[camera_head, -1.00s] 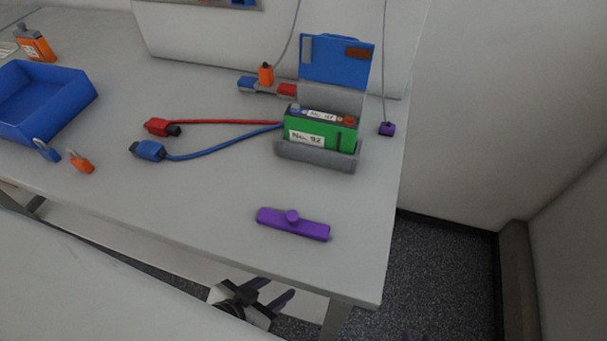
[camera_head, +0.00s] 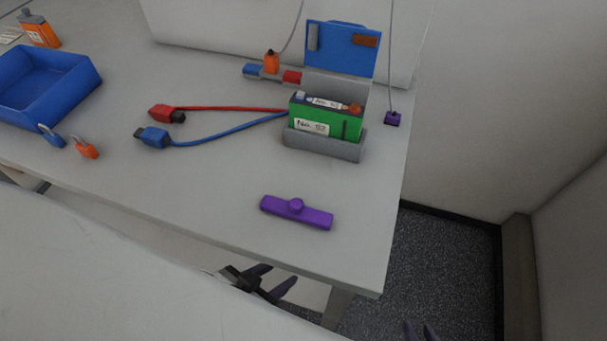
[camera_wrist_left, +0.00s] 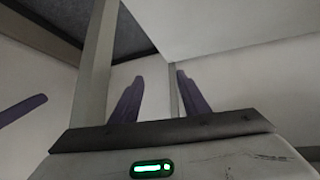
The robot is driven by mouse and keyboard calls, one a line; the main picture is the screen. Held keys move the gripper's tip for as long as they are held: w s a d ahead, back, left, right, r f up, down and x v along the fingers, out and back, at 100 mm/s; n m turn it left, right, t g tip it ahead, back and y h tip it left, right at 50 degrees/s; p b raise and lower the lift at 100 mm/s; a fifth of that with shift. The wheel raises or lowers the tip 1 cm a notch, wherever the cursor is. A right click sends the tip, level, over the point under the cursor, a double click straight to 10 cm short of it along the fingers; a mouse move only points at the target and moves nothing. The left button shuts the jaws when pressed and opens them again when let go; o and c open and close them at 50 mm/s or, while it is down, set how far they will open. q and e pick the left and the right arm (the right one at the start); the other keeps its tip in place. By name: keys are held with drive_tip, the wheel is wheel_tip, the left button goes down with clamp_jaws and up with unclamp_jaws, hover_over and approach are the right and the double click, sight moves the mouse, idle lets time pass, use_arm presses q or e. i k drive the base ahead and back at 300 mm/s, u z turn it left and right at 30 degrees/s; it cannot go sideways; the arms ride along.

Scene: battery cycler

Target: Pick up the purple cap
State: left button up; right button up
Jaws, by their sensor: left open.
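The purple cap (camera_head: 297,212), a flat bar with a round knob on top, lies on the table near its front right edge. My left gripper (camera_head: 282,274) is below and in front of the table edge, apart from the cap. It is open and empty; its two dark purple fingers also show spread in the left wrist view (camera_wrist_left: 160,88). My right gripper (camera_head: 420,328) shows only as two purple fingertips with a gap between them at the bottom of the head view, right of the table. The cap is not seen in the left wrist view.
A green battery (camera_head: 327,120) sits in a grey holder (camera_head: 324,146) behind the cap. Red (camera_head: 168,114) and blue (camera_head: 153,137) connectors lie to the left, with padlocks and a blue bin (camera_head: 45,90) beyond. The table front edge (camera_head: 230,247) lies between left gripper and cap.

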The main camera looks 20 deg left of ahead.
sight(294, 210)
drive_tip(key=k, duration=0.5)
drive_tip(key=u, duration=3.05)
drive_tip(key=k, duration=0.75)
drive_tip(key=z, duration=2.2)
